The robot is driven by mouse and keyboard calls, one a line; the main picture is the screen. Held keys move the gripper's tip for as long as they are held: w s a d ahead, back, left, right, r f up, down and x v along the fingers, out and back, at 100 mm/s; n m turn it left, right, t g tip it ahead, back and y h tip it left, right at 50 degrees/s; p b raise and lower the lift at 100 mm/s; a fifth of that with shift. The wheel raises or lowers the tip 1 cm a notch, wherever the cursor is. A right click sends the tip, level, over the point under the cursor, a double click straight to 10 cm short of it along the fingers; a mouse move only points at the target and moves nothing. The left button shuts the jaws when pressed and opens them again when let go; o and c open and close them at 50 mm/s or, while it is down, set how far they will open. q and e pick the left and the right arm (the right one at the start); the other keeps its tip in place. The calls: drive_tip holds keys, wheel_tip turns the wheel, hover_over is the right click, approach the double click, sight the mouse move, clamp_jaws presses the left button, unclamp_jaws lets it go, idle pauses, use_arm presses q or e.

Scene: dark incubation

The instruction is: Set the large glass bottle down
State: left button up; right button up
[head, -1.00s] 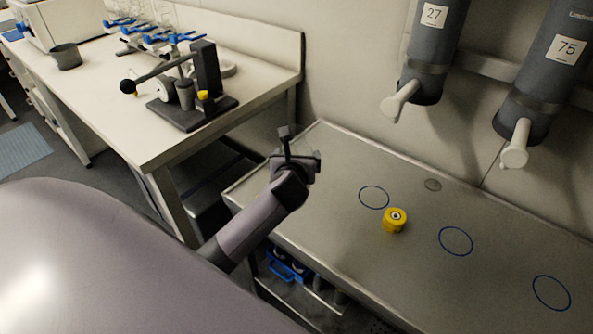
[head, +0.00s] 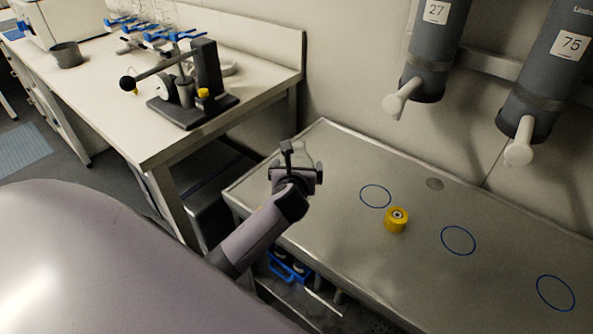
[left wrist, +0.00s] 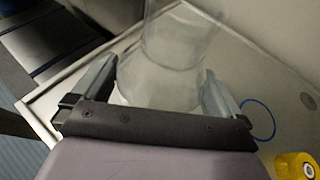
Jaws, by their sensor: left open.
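The large glass bottle (left wrist: 168,72) is clear and fills the middle of the left wrist view. It is between the two fingers of my left gripper (left wrist: 160,82), which are spread open on either side of it. The bottle's base is hidden behind the gripper body, so I cannot tell from the wrist view whether it touches the steel table. In the head view my left gripper (head: 288,160) is over the left end of the steel table (head: 330,235). The bottle can barely be made out there. My right gripper is not in view.
A yellow round object (head: 397,220) stands on the steel table among blue circles (head: 376,196). Grey dispensers (head: 428,75) with white spouts hang above the back. A white bench (head: 110,85) with a lever press (head: 205,85) stands to the left. The table's right part is mostly clear.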

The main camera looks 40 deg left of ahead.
use_arm(q)
drive_tip(key=p+v, duration=0.2)
drive_tip(key=v, duration=1)
drive_tip(key=s+d+f+n, duration=0.1)
drive_tip(key=s+f+n+h, duration=0.1)
drive_tip(key=f+n, duration=0.1)
drive_tip(key=s+d+f+n+h, duration=0.1)
drive_tip(key=f+n, duration=0.1)
drive_tip(key=shift+d+f, duration=0.2)
drive_tip(key=shift+d, duration=0.15)
drive_tip(key=s+d+f+n+h, duration=0.2)
drive_tip(key=s+f+n, duration=0.1)
drive_tip(key=n, duration=0.4)
drive_tip(key=s+d+f+n+h, duration=0.2)
drive_tip(key=s+f+n, duration=0.1)
drive_tip(key=s+n, duration=0.3)
drive_tip(key=s+d+f+n+g+h, duration=0.1)
drive_tip(key=s+d+f+n+h, duration=0.1)
drive_tip(key=n, duration=0.8)
drive_tip(key=shift+s+f+h, duration=0.3)
drive_tip(key=shift+s+f, duration=0.2)
drive_tip(key=shift+s, duration=0.7)
drive_tip(key=shift+d, duration=0.1)
